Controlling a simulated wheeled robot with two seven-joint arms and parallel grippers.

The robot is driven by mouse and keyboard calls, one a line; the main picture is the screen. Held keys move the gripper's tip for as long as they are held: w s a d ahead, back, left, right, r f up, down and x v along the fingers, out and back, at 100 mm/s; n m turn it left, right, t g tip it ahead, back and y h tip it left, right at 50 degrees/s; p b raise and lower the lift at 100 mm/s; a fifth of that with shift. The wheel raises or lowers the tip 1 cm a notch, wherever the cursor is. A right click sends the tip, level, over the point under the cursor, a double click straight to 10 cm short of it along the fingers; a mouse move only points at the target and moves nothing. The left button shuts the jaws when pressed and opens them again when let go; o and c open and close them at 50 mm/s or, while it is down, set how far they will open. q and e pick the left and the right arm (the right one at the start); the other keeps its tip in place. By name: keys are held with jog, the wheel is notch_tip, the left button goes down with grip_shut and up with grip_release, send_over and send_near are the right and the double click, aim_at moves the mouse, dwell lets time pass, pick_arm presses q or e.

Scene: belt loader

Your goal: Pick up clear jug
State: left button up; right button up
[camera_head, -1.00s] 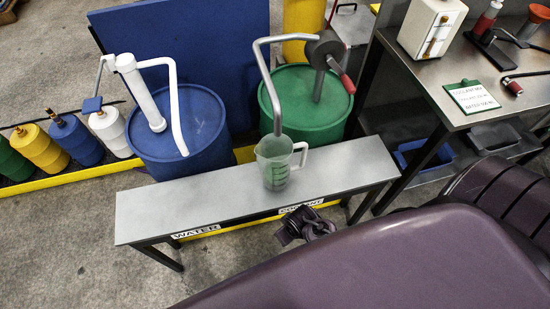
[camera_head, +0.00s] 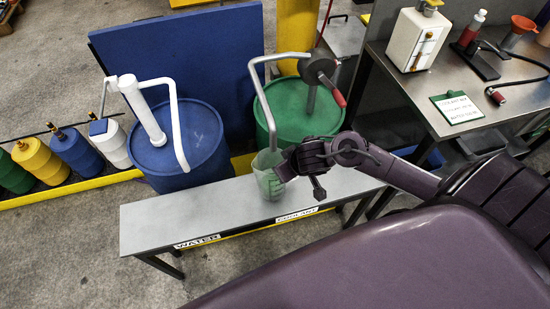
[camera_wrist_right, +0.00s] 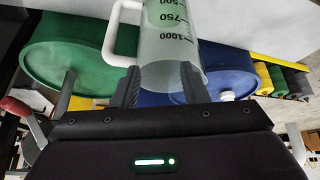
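The clear jug (camera_head: 268,178) stands upright on the grey bench, under the spout of the green drum's pump. It is translucent, with a green tint in the head view. In the right wrist view the jug (camera_wrist_right: 172,55) shows dark markings, and its white handle (camera_wrist_right: 118,35) is on the left. My right gripper (camera_head: 284,164) is at the jug's right side and hides its handle in the head view. In the wrist view the spread fingers (camera_wrist_right: 160,86) reach the jug's wall, one near each side; a firm grip cannot be made out. My left gripper is not in view.
The grey bench (camera_head: 175,215) carries WATER and COOLANT labels. A blue drum (camera_head: 190,160) with a white pump and a green drum (camera_head: 325,122) with a grey crank pump stand behind it. The metal spout (camera_head: 250,90) hangs close above the jug. A worktable (camera_head: 450,85) stands at right.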

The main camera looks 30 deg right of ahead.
jog(key=d+f+m+g, duration=0.1)
jog(key=d+m, duration=0.1)
jog(key=d, duration=0.5)
jog(key=x, duration=0.4)
jog(key=b+x, duration=0.1)
jog(key=x, duration=0.3)
jog(key=shift+w+d+f, duration=0.1)
jog(key=shift+d, duration=0.1)
jog(key=shift+c, duration=0.2)
grip_shut()
dwell(0.6)
